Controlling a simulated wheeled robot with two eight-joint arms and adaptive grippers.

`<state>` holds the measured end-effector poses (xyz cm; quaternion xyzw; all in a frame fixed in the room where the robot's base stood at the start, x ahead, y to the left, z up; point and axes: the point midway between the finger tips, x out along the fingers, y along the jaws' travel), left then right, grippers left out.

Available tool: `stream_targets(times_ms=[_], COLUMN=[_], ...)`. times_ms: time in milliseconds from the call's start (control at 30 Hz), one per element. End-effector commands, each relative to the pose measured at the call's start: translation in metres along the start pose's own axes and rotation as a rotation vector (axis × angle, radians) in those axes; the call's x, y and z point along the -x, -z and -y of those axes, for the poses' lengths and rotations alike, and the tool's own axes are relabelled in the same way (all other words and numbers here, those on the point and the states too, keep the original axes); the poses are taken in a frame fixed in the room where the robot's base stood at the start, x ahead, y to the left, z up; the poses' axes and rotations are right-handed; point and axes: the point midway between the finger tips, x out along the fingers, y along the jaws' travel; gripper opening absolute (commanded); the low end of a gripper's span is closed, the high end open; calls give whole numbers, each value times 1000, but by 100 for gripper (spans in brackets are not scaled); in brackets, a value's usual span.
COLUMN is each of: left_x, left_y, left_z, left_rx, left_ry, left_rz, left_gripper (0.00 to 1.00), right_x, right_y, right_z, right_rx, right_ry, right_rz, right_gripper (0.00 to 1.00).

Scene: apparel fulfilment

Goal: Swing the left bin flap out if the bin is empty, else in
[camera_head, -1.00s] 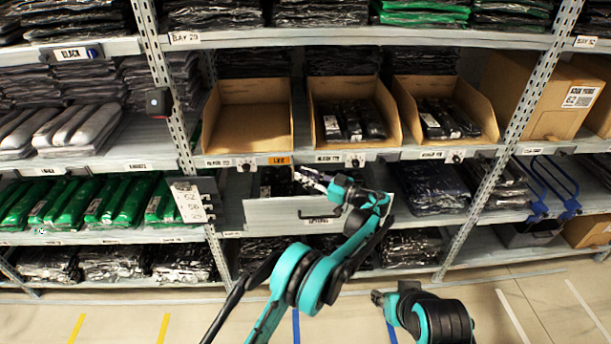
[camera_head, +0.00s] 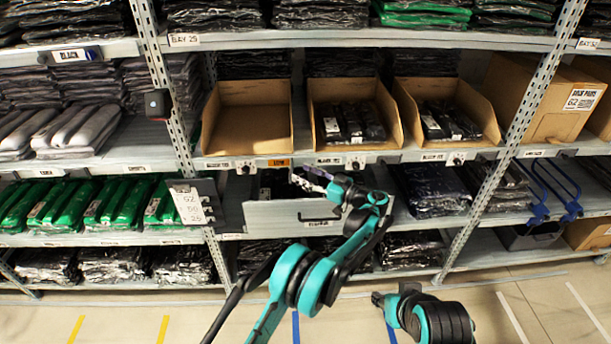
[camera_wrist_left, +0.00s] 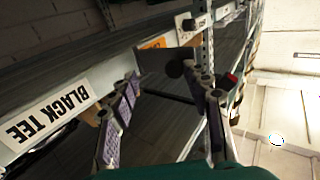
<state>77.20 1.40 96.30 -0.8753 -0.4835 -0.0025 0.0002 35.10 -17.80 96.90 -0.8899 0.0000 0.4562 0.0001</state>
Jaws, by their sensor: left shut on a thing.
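The left cardboard bin (camera_head: 248,112) on the middle shelf shows a bare floor and looks empty. My left gripper (camera_head: 312,180) is just below that edge. The head view hides this contact. My right gripper (camera_head: 378,299) is low in front, away from the shelf; its jaws are too small to judge.
The middle bin (camera_head: 316,96) and right bin (camera_head: 407,100) hold dark packed garments. Floor is clear in front of the rack.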

Motion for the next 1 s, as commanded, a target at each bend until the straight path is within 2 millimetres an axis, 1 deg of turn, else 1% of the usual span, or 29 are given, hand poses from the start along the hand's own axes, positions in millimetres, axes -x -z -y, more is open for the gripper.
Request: stream_targets(times_ms=[433, 567, 667, 900, 1000], left_x=[1, 7, 22, 76, 96], left_y=[-3, -3, -3, -1, -1], left_z=[-2, -2, -2, -1, 0], left_rx=[1, 1, 1, 1, 1], left_ry=[-6, -7, -9, -7, -6], left_rz=[5, 5, 4, 2, 1], left_gripper=[39, 39, 39, 39, 39], right_x=[0, 0, 0, 0, 0], right_y=[0, 0, 0, 0, 0], right_z=[0, 0, 0, 0, 0], right_rx=[0, 0, 0, 0, 0], right_ry=[0, 0, 0, 0, 0], right_rz=[0, 0, 0, 0, 0], right_gripper=[40, 40, 40, 40, 40])
